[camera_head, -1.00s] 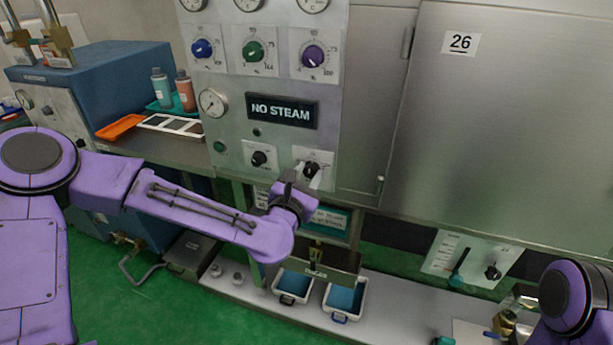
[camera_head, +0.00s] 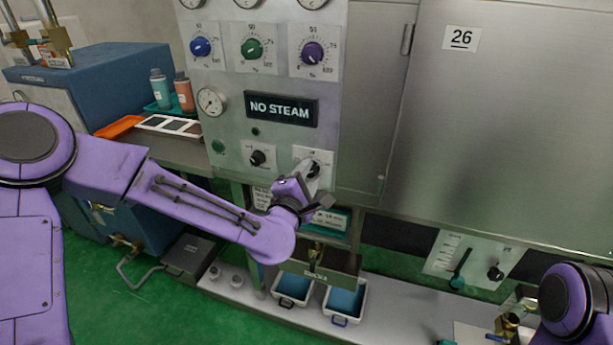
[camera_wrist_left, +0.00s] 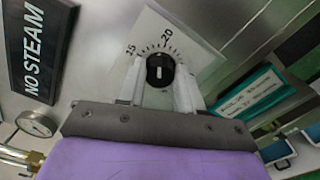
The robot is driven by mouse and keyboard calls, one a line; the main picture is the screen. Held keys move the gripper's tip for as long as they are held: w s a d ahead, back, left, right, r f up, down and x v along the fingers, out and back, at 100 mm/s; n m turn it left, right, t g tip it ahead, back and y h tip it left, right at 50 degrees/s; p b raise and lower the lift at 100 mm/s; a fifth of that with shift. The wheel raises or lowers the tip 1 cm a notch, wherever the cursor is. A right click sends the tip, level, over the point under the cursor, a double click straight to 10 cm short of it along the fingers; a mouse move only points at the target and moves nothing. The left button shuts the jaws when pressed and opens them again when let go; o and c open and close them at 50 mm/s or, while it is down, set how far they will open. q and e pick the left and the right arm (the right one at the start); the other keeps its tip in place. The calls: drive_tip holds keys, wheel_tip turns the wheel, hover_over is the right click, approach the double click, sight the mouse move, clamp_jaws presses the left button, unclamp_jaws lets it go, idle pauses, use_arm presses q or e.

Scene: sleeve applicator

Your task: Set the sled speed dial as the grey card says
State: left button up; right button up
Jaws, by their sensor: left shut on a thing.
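A black dial (camera_head: 313,169) with a scale on a white plate sits at the lower right of the steel panel. My left gripper (camera_head: 308,175) is shut on this dial, one finger on each side. In the left wrist view the dial (camera_wrist_left: 160,70) shows a white mark, with 15 and 20 printed on the scale plate (camera_wrist_left: 178,35). The dial's own label is too small to read. A teal-edged card (camera_head: 330,219) hangs below the panel; its text is not legible, and I cannot tell whether it is the grey card. My right gripper is not in view.
A second black knob (camera_head: 257,158) sits just left of the dial. Blue, green and purple dials (camera_head: 312,53) line the upper panel, above a NO STEAM sign (camera_head: 282,109). A lever plate (camera_head: 470,258) is at the lower right. Two blue-filled bins (camera_head: 344,301) stand below.

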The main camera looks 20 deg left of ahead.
use_arm(q)
drive_tip(key=shift+m, duration=1.2)
drive_tip(key=o, duration=1)
drive_tip(key=shift+o, duration=0.2)
drive_tip(key=shift+s, duration=0.1)
